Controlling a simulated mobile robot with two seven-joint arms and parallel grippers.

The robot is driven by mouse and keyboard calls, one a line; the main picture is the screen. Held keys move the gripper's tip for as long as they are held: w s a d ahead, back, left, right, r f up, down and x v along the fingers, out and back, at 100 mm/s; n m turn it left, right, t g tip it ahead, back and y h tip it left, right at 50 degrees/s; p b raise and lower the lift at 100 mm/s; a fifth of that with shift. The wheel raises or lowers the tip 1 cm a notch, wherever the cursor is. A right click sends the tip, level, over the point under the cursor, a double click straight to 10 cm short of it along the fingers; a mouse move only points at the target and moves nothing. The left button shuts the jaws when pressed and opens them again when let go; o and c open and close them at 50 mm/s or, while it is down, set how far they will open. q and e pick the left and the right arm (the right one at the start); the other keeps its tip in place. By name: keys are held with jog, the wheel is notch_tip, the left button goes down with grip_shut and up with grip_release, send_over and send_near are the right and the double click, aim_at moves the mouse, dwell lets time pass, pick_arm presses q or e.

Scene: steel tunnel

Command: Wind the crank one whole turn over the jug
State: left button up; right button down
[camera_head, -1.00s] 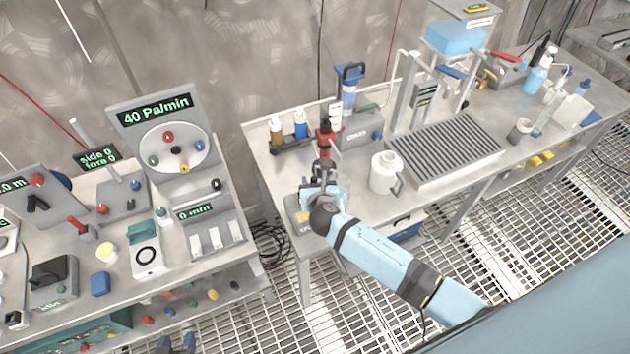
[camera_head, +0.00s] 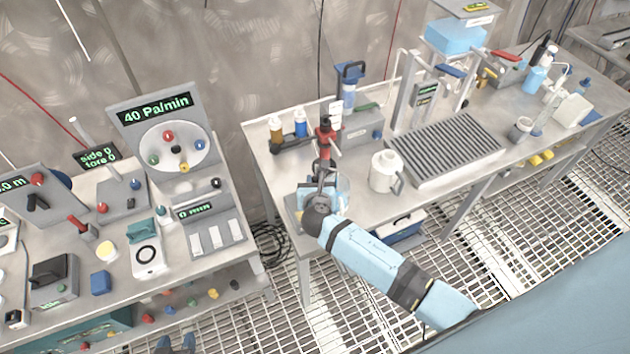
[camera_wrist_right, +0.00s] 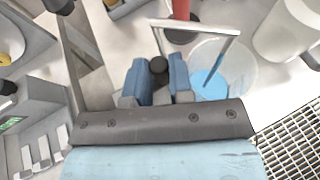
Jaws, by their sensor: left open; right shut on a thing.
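The crank stands on the right-hand bench, with a red upright (camera_head: 324,133) that also shows at the top of the right wrist view (camera_wrist_right: 181,10). A steel bar (camera_wrist_right: 197,25) bends down to a black knob (camera_wrist_right: 158,65). My right gripper (camera_wrist_right: 158,82) is shut on this knob, between blue fingers; in the head view it (camera_head: 322,182) hides much of the crank. A clear jug with blue liquid (camera_wrist_right: 208,82) stands beside the fingers, under the bar; only its edge (camera_head: 343,190) shows in the head view. My left gripper (camera_head: 176,343) is open at the bottom edge, away from the crank.
A white jug (camera_head: 384,171) stands right of the crank, before a ribbed grey tray (camera_head: 445,148). A bottle rack (camera_head: 290,140) and a blue-topped device (camera_head: 350,90) stand behind. The left bench (camera_head: 120,225) holds dials and small parts. A gap separates the benches.

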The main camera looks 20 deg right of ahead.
jog(key=shift+s+a+m+g+h, duration=0.1)
jog(key=shift+s+m+g+h, duration=0.1)
jog(key=shift+m+g+h, duration=0.4)
jog(key=shift+s+a+m+g+h, duration=0.15)
jog(key=shift+s+m+g+h, duration=0.1)
jog(key=shift+m+h, duration=0.6)
jog(key=shift+s+a+m+g+h, duration=0.1)
jog(key=shift+s+m+g+h, duration=0.2)
jog(key=shift+m+h, duration=0.4)
jog(key=shift+g, duration=0.25)
jog(key=c, duration=1)
grip_release()
